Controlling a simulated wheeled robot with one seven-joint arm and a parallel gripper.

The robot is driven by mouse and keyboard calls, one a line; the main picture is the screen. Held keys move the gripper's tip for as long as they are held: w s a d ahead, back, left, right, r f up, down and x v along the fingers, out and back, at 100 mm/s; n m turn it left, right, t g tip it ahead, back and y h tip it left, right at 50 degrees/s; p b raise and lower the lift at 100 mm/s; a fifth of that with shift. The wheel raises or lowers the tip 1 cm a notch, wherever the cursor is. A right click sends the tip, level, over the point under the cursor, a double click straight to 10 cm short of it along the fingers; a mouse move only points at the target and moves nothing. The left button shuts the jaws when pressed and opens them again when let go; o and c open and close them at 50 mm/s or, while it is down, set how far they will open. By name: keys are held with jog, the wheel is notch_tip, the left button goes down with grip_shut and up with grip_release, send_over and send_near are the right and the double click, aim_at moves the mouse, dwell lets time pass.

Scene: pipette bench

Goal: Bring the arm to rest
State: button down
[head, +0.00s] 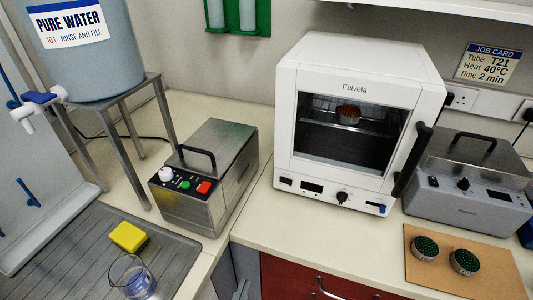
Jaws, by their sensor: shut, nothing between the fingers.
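The rest of my arm is out of view.
A white oven (358,125) holds a small dish (348,115) behind its window. Left are a metal bath (207,178), a water tank (85,60), a yellow sponge (129,237) and a beaker (131,277). Right, two green-topped racks (425,247) sit on a brown mat (445,284).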

jog(key=s+d+f+m+g+y, duration=0.5)
jog(key=s+d+f+m, duration=0.6)
jog(key=d+f, duration=0.3)
jog(key=s+d+r+m+t, duration=0.1)
jog(key=s+d+r+m, duration=0.4)
jog(key=r+m, duration=0.5)
jog(key=s+d+r+m+t, duration=0.2)
jog(key=s+d+r+m, duration=0.4)
jog(key=r+m, duration=0.5)
jog(key=shift+s+r+h, duration=0.25)
jog(key=shift+s+h, duration=0.15)
jog(key=shift+s, duration=0.55)
jog(key=shift+d, duration=0.1)
